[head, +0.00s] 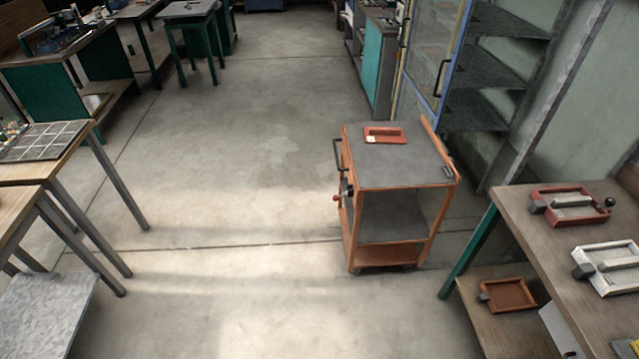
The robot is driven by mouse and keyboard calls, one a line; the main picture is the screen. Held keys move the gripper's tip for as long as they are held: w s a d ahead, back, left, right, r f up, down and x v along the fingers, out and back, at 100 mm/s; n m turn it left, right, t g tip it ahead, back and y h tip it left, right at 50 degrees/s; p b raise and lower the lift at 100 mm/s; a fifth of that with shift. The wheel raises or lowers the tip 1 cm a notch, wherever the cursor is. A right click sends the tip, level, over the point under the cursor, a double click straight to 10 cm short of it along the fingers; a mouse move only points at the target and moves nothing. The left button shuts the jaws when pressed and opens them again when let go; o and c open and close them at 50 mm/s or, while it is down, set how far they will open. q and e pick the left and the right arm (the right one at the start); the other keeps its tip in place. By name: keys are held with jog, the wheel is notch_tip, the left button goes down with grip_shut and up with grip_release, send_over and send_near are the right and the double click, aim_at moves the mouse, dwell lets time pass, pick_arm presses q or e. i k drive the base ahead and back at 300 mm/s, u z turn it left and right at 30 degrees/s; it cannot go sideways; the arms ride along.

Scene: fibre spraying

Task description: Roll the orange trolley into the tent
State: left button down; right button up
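The orange trolley (405,170) stands upright on the floor, right of the middle in the head view. It has a grey top, a lower grey shelf and an orange frame. A dark handle (338,152) sticks out on its left side, with a small red-tipped part below it. A small orange-red frame (384,135) lies on its top. No tent can be made out for certain; a blue-framed glazed door (434,55) stands by dark shelves behind the trolley. Neither of my grippers is in view.
A wooden workbench (517,219) with red and white clamp-like frames is at the right, close to the trolley. Tables (62,157) line the left side. Grey shelving (490,65) stands against the right wall. The concrete floor (230,150) in the middle is clear.

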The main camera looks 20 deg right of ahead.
aim_at(382, 218)
jog(key=z, duration=0.4)
jog(key=i, duration=0.95)
jog(key=z, duration=0.8)
